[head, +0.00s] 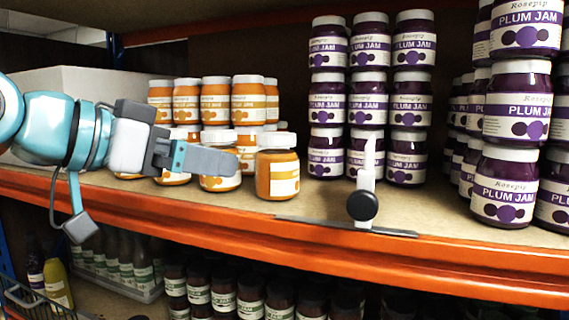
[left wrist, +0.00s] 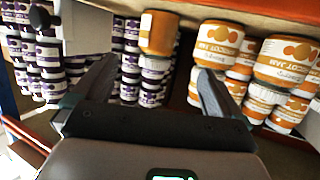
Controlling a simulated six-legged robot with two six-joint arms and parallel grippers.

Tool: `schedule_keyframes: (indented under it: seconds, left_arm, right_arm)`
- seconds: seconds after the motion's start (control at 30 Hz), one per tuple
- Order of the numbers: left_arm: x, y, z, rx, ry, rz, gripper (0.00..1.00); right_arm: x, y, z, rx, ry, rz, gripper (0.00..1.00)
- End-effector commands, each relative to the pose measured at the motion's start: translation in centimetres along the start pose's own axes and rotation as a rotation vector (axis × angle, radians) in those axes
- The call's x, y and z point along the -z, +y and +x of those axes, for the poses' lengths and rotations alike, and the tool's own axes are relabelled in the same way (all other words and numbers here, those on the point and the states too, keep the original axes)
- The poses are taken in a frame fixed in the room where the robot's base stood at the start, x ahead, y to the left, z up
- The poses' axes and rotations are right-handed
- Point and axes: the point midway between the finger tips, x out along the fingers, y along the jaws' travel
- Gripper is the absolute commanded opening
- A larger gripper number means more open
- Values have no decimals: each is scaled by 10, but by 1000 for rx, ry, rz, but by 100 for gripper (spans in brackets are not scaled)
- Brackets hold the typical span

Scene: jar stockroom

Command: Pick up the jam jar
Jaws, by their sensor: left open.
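An orange jam jar (head: 277,170) with a white lid stands alone at the front of the shelf, its label turned to the right. More orange apricot jam jars (head: 249,100) stand behind and left of it, some stacked. My left gripper (head: 218,160) is open and empty, left of the front jar and overlapping another orange jar in the head view. In the left wrist view the picture is turned over; an orange jar (left wrist: 158,33) appears beyond and between the open fingers (left wrist: 152,68), apart from them. My right gripper is not in view.
Stacked plum jam jars (head: 367,95) stand at the centre and right. A white upright piece with a black knob (head: 362,206) sits at the orange shelf edge (head: 300,252). A white box (head: 95,90) is behind my left arm.

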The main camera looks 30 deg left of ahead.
Motion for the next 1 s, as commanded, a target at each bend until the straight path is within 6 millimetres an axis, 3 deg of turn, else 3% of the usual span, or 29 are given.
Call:
schedule_keyframes:
  seconds: [0.4,0.67,1.0]
  left_arm:
    - [-1,2,83,0,-4,0,100]
    - [0,3,108,-2,-3,0,100]
    - [2,2,156,-1,-1,0,100]
  right_arm:
    - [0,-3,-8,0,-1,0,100]
    - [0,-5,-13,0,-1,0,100]
    - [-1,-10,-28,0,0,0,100]
